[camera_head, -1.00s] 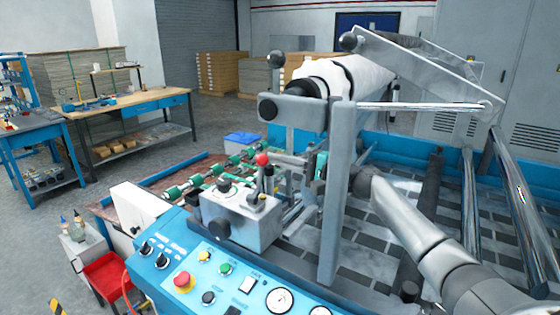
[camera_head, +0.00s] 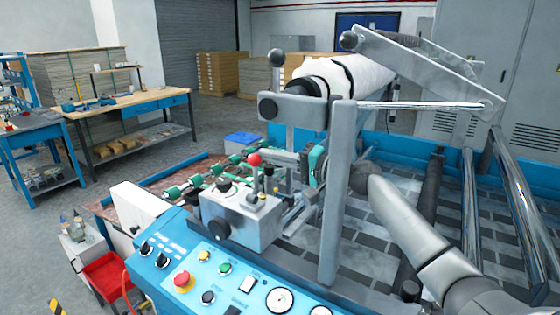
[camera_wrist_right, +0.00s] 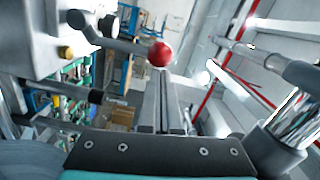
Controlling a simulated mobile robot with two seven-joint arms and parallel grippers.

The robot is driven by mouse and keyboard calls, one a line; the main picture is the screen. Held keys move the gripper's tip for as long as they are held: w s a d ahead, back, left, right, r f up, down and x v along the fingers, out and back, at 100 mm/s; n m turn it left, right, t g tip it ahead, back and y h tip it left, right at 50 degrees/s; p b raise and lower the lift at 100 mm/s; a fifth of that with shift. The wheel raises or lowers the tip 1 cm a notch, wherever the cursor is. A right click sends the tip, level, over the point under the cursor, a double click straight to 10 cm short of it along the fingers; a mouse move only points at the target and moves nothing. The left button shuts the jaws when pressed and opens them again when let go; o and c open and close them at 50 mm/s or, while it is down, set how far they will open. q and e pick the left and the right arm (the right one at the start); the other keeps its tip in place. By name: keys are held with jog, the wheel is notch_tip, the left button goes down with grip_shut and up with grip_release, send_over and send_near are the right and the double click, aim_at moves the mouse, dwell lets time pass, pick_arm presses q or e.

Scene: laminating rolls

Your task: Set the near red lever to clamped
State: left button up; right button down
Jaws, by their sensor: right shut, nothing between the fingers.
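The near red lever has a red ball knob (camera_head: 254,159) on a stem rising from the grey control box (camera_head: 240,222) on the machine's blue panel. In the right wrist view the red knob (camera_wrist_right: 160,54) sits at the end of a grey bar, just beyond my fingertips. My right gripper (camera_head: 280,159) reaches in from the right, behind the upright post, with its fingers pointing left toward the knob. In the wrist view its fingers (camera_wrist_right: 161,78) lie together with nothing between them. Whether they touch the knob is unclear. My left gripper is out of view.
A grey upright post (camera_head: 340,190) partly hides my right wrist. A large white roll (camera_head: 345,78) hangs above. The blue panel (camera_head: 215,268) carries buttons and gauges in front. Green rollers (camera_head: 205,180) lie behind the control box.

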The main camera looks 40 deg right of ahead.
jog(key=shift+s+a+r+n, duration=0.2)
jog(key=shift+s+a+n, duration=0.05)
jog(key=shift+a+n, duration=0.4)
jog(key=shift+d, duration=0.1)
dwell(0.3)
